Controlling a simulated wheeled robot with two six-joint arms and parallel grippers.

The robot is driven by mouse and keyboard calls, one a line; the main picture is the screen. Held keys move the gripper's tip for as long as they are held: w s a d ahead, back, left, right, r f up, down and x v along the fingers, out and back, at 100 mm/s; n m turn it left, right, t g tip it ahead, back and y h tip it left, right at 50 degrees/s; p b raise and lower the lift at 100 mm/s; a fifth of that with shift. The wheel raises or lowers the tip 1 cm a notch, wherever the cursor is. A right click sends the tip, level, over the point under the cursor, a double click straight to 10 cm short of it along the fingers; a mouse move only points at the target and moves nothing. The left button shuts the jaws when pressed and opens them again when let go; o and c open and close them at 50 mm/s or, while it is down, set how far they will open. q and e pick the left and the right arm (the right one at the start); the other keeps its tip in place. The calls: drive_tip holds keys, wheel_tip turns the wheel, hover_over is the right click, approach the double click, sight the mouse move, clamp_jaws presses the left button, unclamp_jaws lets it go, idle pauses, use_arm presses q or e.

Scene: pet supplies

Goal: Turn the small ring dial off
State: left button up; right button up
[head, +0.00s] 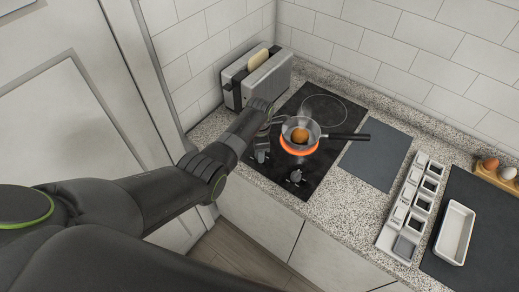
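A black cooktop (318,171) is set in the speckled counter. Its front ring (299,148) glows orange-red under a small metal pan (314,133); the pan's black handle points right and a round brown-orange item lies inside. The back ring (323,110) is dark. One dial (295,177) stands near the cooktop's front edge. A second dial-like part (261,155) is just below my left gripper (279,119). I cannot tell which dial belongs to which ring. The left gripper is over the cooktop's left side, left of the pan; its fingers are too small to read. My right gripper is not visible.
A toaster (258,76) with bread stands behind the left gripper, against the wall. Right of the cooktop are a dark mat (375,153), a rack of small containers (412,206), a white dish (455,233) and an egg holder (498,177).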

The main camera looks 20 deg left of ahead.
use_arm(q)
drive_tip(key=shift+o, duration=0.4)
drive_tip(key=shift+r, duration=0.65)
wheel_tip(320, 180, up, 16)
drive_tip(key=b, duration=0.1)
